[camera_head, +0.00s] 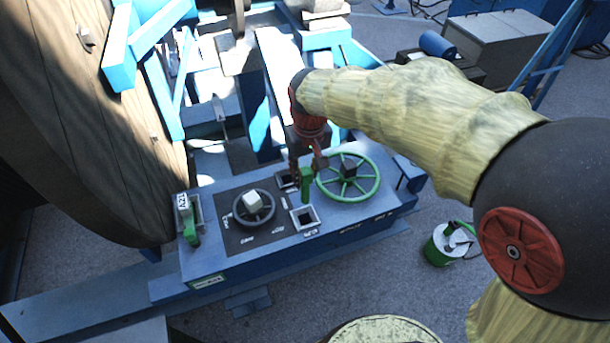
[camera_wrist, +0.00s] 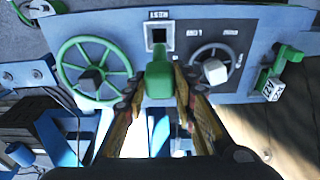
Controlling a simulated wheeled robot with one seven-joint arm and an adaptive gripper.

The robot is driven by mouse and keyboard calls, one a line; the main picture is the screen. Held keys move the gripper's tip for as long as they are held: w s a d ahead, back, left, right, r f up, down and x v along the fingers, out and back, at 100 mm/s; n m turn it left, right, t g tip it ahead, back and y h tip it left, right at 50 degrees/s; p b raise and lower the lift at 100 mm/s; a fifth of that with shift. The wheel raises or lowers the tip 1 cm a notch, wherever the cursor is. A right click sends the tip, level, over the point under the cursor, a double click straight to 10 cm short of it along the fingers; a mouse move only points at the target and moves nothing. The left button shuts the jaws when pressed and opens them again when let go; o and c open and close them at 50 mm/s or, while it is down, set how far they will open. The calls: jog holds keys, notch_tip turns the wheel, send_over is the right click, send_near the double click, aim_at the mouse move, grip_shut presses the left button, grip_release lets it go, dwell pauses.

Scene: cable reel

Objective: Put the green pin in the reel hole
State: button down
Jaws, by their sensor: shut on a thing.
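My gripper (camera_head: 307,162) is shut on the green pin (camera_head: 306,184) above the control panel. In the wrist view, the pin (camera_wrist: 158,78) sits between the two fingers of my gripper (camera_wrist: 159,85). A near square hole (camera_head: 304,217) in the panel lies just in front of the pin; it also shows in the wrist view (camera_wrist: 158,37), with a label too small to read surely. I cannot tell which is the reel hole. The pin appears apart from both.
A green handwheel (camera_head: 348,178) stands close right of the pin, and a dark handwheel (camera_head: 254,207) on its left. A green handle (camera_head: 190,230) with a tag is at the panel's left end. A large wooden reel (camera_head: 85,120) rises at left.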

jog(key=shift+r+p, duration=3.2)
jog(key=shift+r, duration=1.9)
jog(key=shift+d, duration=0.1)
